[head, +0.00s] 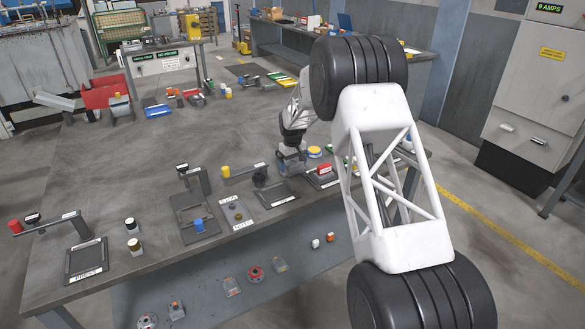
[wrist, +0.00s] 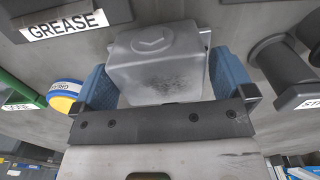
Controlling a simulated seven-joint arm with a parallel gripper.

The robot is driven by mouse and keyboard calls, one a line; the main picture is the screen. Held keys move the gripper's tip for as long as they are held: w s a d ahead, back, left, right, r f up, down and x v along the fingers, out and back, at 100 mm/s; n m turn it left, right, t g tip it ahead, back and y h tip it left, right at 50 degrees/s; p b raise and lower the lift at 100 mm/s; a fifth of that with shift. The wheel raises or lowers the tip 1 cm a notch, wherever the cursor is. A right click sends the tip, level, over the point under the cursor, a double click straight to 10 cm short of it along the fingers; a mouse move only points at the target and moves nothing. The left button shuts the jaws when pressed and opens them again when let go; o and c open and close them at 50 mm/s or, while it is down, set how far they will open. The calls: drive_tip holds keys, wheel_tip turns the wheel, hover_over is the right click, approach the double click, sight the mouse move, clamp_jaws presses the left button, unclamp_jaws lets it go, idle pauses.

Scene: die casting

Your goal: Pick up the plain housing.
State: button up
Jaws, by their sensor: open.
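A grey metal housing (wrist: 155,62) fills the space between my fingers in the wrist view. It is a blocky casting with a curved mark on its upper face and a dark speckled patch lower down. My gripper (wrist: 160,78) is open, with one blue finger on each side of the housing. Whether either finger touches it I cannot tell. In the head view my gripper (head: 291,160) is low over the workbench, right of its middle; the housing is too small and covered there to make out clearly.
In the wrist view a plate labelled GREASE (wrist: 65,22) and a yellow-and-blue round container (wrist: 65,94) lie left, and a dark spool-like fixture (wrist: 278,65) stands close right. In the head view fixtures and trays crowd the bench (head: 110,180) front; its left middle is clear.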

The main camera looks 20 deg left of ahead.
sight(292, 161)
idle(0.4)
drive_tip(key=c, duration=1.1)
drive_tip(key=shift+r, duration=0.1)
drive_tip(key=shift+r, duration=0.1)
drive_tip(key=shift+r, duration=1.6)
drive_tip(key=s+d, duration=0.2)
drive_tip(key=s, duration=0.2)
drive_tip(key=s+d+r, duration=0.1)
drive_tip(key=s+d, duration=0.1)
drive_tip(key=s, duration=0.3)
drive_tip(key=s+d, duration=0.2)
drive_tip(key=s, duration=0.3)
drive_tip(key=shift+s+d+r, duration=0.2)
drive_tip(key=shift+d+r, duration=0.1)
drive_tip(key=shift+d, duration=0.1)
drive_tip(key=shift+m, duration=0.3)
drive_tip(key=a+r, duration=0.1)
drive_tip(key=a, duration=0.2)
drive_tip(key=s+a+r, duration=0.1)
drive_tip(key=a, duration=0.1)
drive_tip(key=a+r, duration=0.1)
drive_tip(key=a, duration=0.2)
drive_tip(key=shift+s+a+r, duration=0.25)
drive_tip(key=shift+a+r, duration=0.05)
drive_tip(key=shift+a, duration=0.05)
